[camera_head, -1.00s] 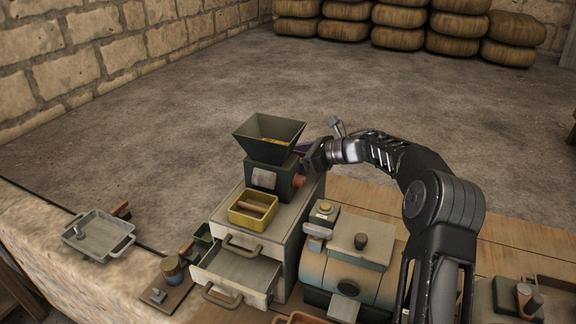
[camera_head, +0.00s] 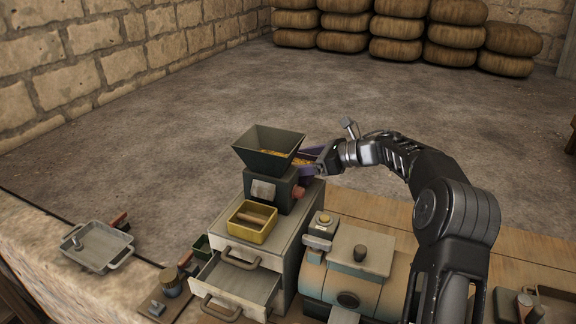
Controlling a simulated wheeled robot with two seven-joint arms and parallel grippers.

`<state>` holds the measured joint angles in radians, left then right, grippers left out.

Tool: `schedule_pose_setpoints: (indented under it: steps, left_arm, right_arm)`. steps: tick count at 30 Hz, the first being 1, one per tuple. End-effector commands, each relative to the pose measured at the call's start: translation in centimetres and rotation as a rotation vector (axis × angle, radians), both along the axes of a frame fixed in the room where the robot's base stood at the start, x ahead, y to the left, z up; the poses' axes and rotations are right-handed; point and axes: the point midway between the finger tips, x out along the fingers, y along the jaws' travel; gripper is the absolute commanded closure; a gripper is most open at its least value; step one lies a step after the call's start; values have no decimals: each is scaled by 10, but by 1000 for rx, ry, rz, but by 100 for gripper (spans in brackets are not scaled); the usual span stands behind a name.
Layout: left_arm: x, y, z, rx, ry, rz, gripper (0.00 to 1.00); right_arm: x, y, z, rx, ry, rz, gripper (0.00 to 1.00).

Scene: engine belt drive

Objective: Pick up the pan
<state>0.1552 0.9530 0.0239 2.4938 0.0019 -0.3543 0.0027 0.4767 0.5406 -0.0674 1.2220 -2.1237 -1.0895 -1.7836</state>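A purple pan (camera_head: 309,154) with yellow grain-like contents shows behind and to the right of the hopper (camera_head: 268,150), which partly hides it. My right gripper (camera_head: 322,164) is at the pan's right side and appears shut on it, holding it about level with the hopper; its fingertips are hard to make out. A grey two-handled tray (camera_head: 112,250) with a small grey piece in it lies on the stone ledge at the left, far from my gripper. My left gripper is out of view.
The hopper stands on a drawer cabinet (camera_head: 284,252) beside a yellow box (camera_head: 249,236). A lower drawer (camera_head: 240,284) is pulled open. A boiler-like machine (camera_head: 345,283) stands to the right. Stacked sacks (camera_head: 395,28) line the back wall. The floor behind is clear.

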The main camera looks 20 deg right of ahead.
Motion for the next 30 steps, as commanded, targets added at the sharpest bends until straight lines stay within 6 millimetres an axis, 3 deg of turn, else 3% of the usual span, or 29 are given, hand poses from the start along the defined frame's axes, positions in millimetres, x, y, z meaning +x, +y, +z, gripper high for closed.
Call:
schedule_pose_setpoints:
  steps: [3, 16, 22, 30]
  left_arm:
    - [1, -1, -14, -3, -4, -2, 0]
    - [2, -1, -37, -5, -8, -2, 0]
    - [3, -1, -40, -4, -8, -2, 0]
    - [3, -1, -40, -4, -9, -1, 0]
  right_arm:
    - [-20, -19, -3, -1, -4, -3, 72]
    - [-89, -80, -1, -2, -3, -2, 72]
    - [-105, -94, 0, -2, -3, 0, 72]
    - [-109, -97, 1, -1, -3, 1, 72]
